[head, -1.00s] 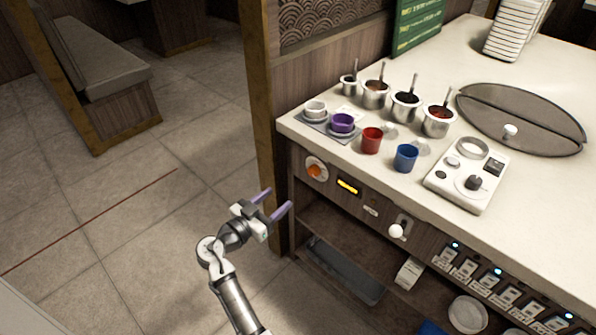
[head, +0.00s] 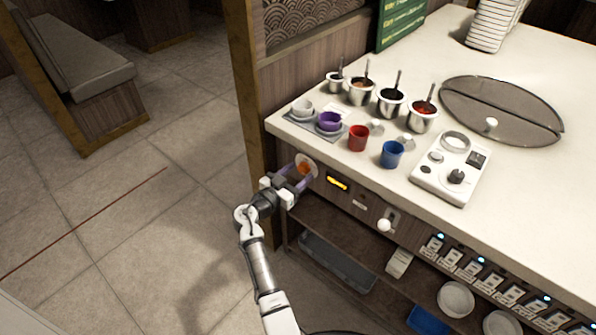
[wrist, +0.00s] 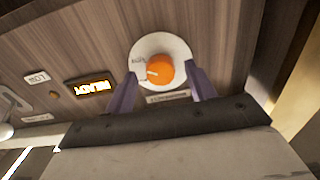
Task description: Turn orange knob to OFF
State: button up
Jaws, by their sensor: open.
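The orange knob (head: 304,167) sits on a round white dial plate on the counter's wooden front panel, near its left end. The wrist view shows the knob (wrist: 160,68) on its white plate (wrist: 143,52), with a pale pointer mark at its left side and small print too small to read. My gripper (head: 298,179) is open just in front of the dial. In the wrist view its two purple fingers (wrist: 160,88) reach up on either side of the knob's lower part. I cannot tell whether either finger touches it.
A lit yellow display (head: 338,183) and a white-knobbed lever (head: 384,224) are right of the dial. A wooden post (head: 246,100) stands close on the left. Cups, including a red cup (head: 358,138), stand on the counter above. An open shelf (head: 330,225) lies below.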

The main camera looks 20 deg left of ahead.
jog(key=shift+w+d, duration=0.1)
jog(key=shift+w, duration=0.2)
jog(key=c, duration=1)
jog(key=shift+o, duration=0.2)
